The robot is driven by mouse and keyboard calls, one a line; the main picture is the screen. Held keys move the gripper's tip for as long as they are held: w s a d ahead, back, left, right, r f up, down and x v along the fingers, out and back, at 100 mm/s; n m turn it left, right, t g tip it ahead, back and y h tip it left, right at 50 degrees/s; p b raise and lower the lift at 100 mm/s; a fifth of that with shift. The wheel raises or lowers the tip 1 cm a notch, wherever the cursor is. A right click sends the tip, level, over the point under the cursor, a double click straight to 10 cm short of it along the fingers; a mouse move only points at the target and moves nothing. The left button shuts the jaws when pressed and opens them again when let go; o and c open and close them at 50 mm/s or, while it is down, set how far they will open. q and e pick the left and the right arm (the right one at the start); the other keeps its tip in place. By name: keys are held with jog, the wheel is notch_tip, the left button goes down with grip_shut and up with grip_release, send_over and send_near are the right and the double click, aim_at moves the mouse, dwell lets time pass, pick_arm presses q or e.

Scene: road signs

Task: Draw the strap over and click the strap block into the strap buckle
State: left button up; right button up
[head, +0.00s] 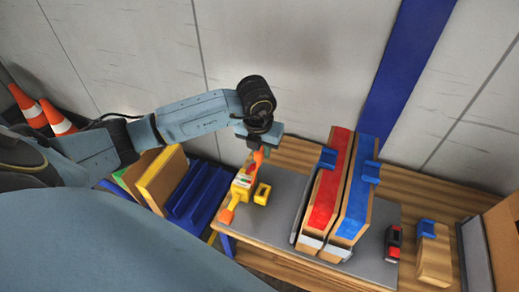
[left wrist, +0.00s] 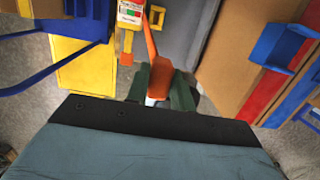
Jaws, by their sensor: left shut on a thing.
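My left gripper (head: 261,147) is shut on an orange strap-like piece (head: 258,158) at the table's back left. In the left wrist view the piece (left wrist: 152,48) stands between the dark green fingers (left wrist: 160,88), its pale end near them. Its other end meets a yellow body with a label (head: 241,186), which also shows at the top of that view (left wrist: 129,16). A small yellow open frame (head: 262,194), perhaps the strap buckle, lies just right of the body. Another orange part (head: 226,215) shows at the body's near end. I cannot tell which part is the strap block.
Red-faced (head: 325,198) and blue-faced (head: 354,206) boards stand on the grey mat (head: 284,213). A red and black item (head: 393,242) and a wooden block (head: 434,262) are farther right. A blue rack (head: 200,192) with panels is at left. Traffic cones (head: 58,122) stand far left.

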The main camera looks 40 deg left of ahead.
pick_arm(q)
jog(key=r+p, duration=0.4)
jog(key=r, duration=0.1)
jog(key=r+p, duration=0.2)
jog(key=r, duration=0.1)
jog(key=shift+w+d+r, duration=0.1)
jog(key=shift+d+r, duration=0.15)
jog(key=shift+d, duration=0.15)
